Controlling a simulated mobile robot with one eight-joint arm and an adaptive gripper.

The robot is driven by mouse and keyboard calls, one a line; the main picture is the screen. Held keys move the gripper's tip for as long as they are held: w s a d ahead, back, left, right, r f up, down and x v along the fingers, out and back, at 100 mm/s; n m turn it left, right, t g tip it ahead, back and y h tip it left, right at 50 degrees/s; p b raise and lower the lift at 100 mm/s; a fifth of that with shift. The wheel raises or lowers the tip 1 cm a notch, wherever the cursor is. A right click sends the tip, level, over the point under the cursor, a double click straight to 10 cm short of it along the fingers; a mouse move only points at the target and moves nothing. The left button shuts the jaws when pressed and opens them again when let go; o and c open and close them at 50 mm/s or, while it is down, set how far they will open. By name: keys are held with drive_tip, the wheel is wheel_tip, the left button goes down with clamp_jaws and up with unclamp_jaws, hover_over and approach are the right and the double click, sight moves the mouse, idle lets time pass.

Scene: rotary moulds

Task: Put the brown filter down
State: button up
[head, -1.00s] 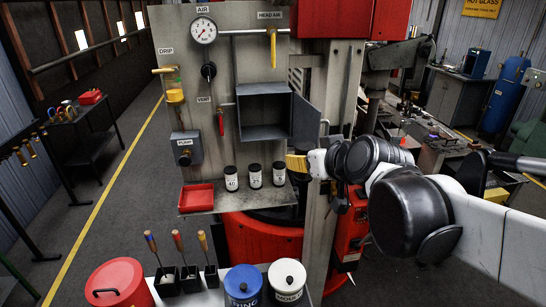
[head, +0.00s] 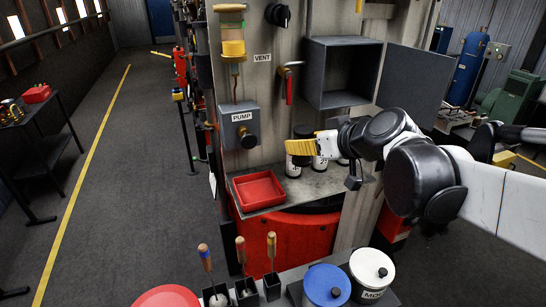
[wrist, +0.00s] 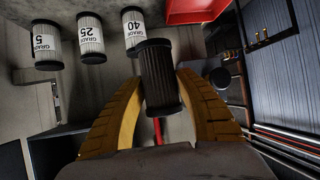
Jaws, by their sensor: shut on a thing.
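The brown filter (wrist: 160,78), a dark ribbed cylinder, is between the two yellow fingers of my gripper (wrist: 162,90) in the wrist view. My gripper is shut on it. Three pale filters with dark caps stand on the shelf, marked grade 5 (wrist: 47,45), 25 (wrist: 91,38) and 40 (wrist: 132,30).
A red tray (head: 258,190) is on the shelf to the left of the filters. The open grey box (head: 342,75) is above, its door (head: 412,88) swung out to the right. The pump box (head: 240,128) is at the left. Pots and tools stand in front below.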

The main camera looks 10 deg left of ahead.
drive_tip(key=s+a+f, duration=0.1)
drive_tip(key=a+f, duration=0.1)
drive_tip(key=a, duration=0.1)
drive_tip(key=s+a+f, duration=0.1)
drive_tip(key=a+f, duration=0.1)
drive_tip(key=a, duration=0.1)
drive_tip(key=s+a+f+b, duration=0.1)
drive_tip(key=s+a+f, duration=0.1)
drive_tip(key=a, duration=0.1)
drive_tip(key=shift+a, duration=0.2)
drive_tip(key=shift+a+f, duration=0.1)
drive_tip(key=shift+f, duration=0.15)
drive_tip(key=shift+f+b, duration=0.35)
drive_tip(key=shift+f, duration=1.5)
drive_tip(key=shift+f, duration=0.25)
drive_tip(key=o, duration=1.1)
drive_tip(key=shift+o, duration=0.2)
drive_tip(key=shift+r, duration=0.1)
drive_tip(key=shift+r, duration=0.1)
